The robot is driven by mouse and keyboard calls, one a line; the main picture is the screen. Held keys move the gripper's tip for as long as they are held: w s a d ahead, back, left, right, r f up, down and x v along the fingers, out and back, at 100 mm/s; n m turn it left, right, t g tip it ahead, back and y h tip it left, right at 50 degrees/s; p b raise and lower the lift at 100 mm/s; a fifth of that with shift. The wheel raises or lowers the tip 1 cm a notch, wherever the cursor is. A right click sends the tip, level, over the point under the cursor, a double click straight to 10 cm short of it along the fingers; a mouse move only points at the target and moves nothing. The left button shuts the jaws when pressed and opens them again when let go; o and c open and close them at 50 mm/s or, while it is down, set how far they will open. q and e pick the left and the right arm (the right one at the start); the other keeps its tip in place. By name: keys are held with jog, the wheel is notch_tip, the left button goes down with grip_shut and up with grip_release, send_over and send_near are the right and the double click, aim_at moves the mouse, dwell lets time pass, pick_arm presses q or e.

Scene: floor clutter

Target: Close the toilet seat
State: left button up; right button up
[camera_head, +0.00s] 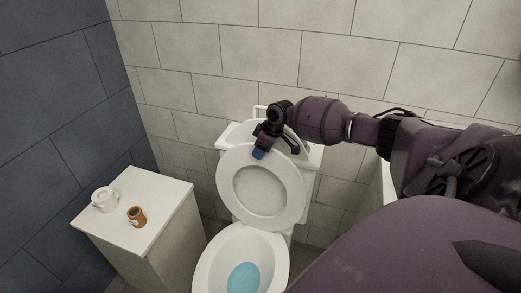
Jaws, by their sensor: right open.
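The toilet seat (225,191) stands raised, leaning back toward the tank (232,134). The toilet bowl (208,264) below it is uncovered, with blue water (243,279) inside. My right arm reaches in from the right, and my right gripper (263,151) is at the top edge of the raised seat. The gripper is open; its blue tip overlaps the seat's upper rim, and I cannot tell whether it touches. The gripper and wrist hide part of the tank and the seat's top. My left gripper is not in view.
A white cabinet (160,212) stands left of the toilet. A white roll or cup (104,199) and a small orange-brown jar (136,216) rest on it. A tiled wall (220,60) is close behind the tank, and a dark blue wall (50,110) is at left.

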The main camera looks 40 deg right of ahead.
jog(key=shift+c, duration=0.2)
grip_shut()
